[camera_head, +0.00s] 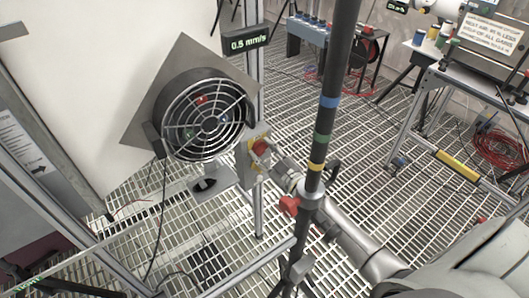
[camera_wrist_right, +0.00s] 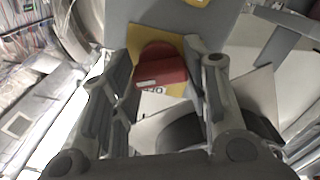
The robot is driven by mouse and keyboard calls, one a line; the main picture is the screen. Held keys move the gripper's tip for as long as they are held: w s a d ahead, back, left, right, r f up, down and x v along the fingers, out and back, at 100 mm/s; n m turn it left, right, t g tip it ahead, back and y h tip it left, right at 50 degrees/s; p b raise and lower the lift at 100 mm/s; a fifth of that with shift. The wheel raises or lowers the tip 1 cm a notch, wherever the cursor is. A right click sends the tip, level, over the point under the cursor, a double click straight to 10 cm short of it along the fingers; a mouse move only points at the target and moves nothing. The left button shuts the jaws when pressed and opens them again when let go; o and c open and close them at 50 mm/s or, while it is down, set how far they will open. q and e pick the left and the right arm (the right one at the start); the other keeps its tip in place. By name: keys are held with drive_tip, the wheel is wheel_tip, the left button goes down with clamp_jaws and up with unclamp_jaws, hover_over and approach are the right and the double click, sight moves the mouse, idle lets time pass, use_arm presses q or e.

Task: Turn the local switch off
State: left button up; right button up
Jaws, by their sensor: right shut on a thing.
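The local switch has a red knob (camera_head: 260,146) on a yellow plate (camera_head: 251,161), fixed to a grey box on the metal post beside the fan. In the right wrist view the red knob (camera_wrist_right: 162,74) sits between my two fingers, its grip bar lying nearly level and slightly tilted. The yellow plate (camera_wrist_right: 172,46) shows behind it, with a white label (camera_wrist_right: 152,91) partly hidden below the knob. My right gripper (camera_head: 270,155) is at the switch and shut on the knob. My left gripper is not in view.
A round fan (camera_head: 207,119) with a wire guard is left of the switch. A black pole (camera_head: 325,110) with coloured bands stands in front of my right arm. A display (camera_head: 249,42) reads 0.5 mm/s. A workbench (camera_head: 440,80) is at right; the grating floor (camera_head: 365,165) between is mostly open.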

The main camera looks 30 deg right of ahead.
drive_tip(key=n, duration=0.3)
drive_tip(key=n+b, duration=0.1)
drive_tip(key=n, duration=0.2)
drive_tip(key=shift+f+n, duration=0.1)
drive_tip(key=shift+n, duration=0.2)
drive_tip(key=n+b, duration=0.1)
drive_tip(key=n, duration=0.5)
drive_tip(key=shift+b, duration=0.35)
drive_tip(key=shift+n, duration=0.3)
drive_tip(key=o, duration=1)
drive_tip(key=shift+s, duration=0.1)
drive_tip(key=s, duration=0.4)
drive_tip(key=s+d, duration=0.1)
drive_tip(key=s, duration=0.6)
drive_tip(key=shift+s+d, duration=0.35)
drive_tip(key=shift+s, duration=0.05)
